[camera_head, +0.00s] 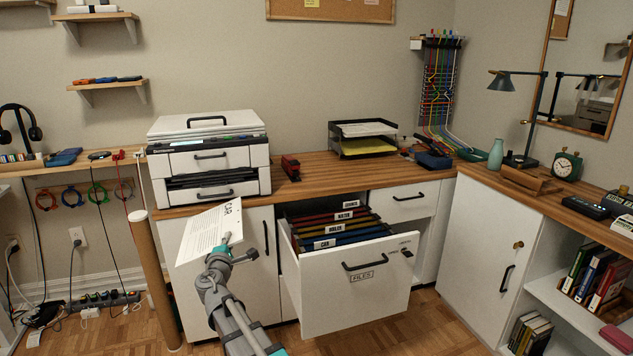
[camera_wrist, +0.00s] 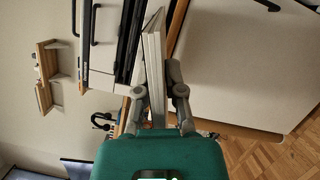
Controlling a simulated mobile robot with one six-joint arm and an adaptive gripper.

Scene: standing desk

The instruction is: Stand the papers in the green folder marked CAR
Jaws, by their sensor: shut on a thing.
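The papers (camera_head: 207,234), a white sheet stack headed CAR, are held up and tilted in front of the white cabinet, left of the open drawer. My gripper (camera_head: 229,240) is shut on their lower right edge. In the wrist view the papers (camera_wrist: 153,62) show edge-on between the two fingers of my gripper (camera_wrist: 154,88). The file drawer (camera_head: 352,292) is pulled out and holds several hanging folders with white labels. The folder labelled CAR (camera_head: 325,244) is at the front left of the row; its colour is hard to make out. The papers are apart from the drawer.
A white printer (camera_head: 208,160) stands on the wooden desk above the papers. A red stapler (camera_head: 291,167) and a black paper tray (camera_head: 362,138) are farther right. A brown post (camera_head: 153,285) stands left of the papers. The space above the open drawer is clear.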

